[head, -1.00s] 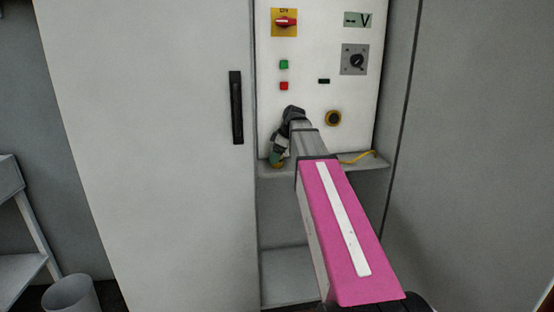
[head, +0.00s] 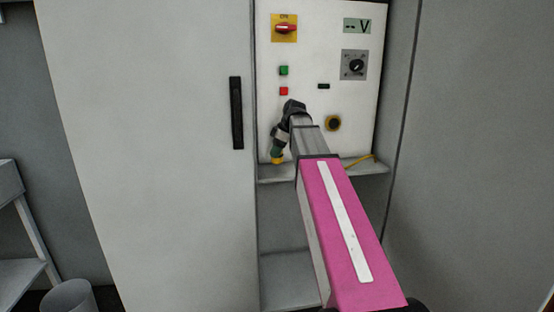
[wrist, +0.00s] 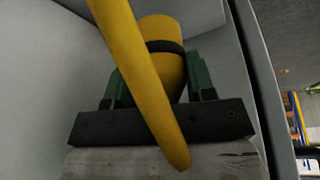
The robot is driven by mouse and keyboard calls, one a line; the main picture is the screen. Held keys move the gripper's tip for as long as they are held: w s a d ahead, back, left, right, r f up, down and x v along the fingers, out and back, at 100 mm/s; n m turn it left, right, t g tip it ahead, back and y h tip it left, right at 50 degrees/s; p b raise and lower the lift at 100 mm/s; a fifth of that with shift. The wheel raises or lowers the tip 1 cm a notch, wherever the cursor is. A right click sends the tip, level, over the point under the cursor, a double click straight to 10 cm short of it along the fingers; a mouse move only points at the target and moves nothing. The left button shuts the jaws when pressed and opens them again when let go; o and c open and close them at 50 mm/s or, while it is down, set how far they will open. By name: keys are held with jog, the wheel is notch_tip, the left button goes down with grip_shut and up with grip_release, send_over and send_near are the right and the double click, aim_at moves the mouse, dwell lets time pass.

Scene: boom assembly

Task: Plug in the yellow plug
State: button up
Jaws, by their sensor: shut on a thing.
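The yellow plug (head: 277,160) shows at the tip of my gripper (head: 276,151) in the head view, just in front of the shelf edge. In the wrist view the yellow plug (wrist: 165,62), with a dark band around it, sits between the green fingers of my gripper (wrist: 157,85), which is shut on it. A yellow cable (wrist: 140,75) crosses in front of the plug and hides part of it.
The panel (head: 305,55) carries a red rotary switch (head: 285,28), a green and a red button, a dial (head: 355,65) and a display. A narrow grey shelf (head: 370,168) juts out below, with yellow cable on its right. A cabinet door with a black handle (head: 236,112) stands left.

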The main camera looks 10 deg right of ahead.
notch_tip(320, 180, up, 6)
dwell(0.4)
jog(key=shift+s+a+f+m, duration=0.1)
jog(key=shift+s+f+m, duration=0.15)
jog(key=shift+s+m, duration=0.3)
jog(key=s+f+m+t+h, duration=0.2)
jog(key=s+m+h, duration=0.3)
jog(key=m, duration=1)
jog(key=shift+s+f+m+t+h, duration=0.3)
jog(key=shift+s+m, duration=0.05)
jog(key=shift+s, duration=0.15)
jog(key=shift+d, duration=0.2)
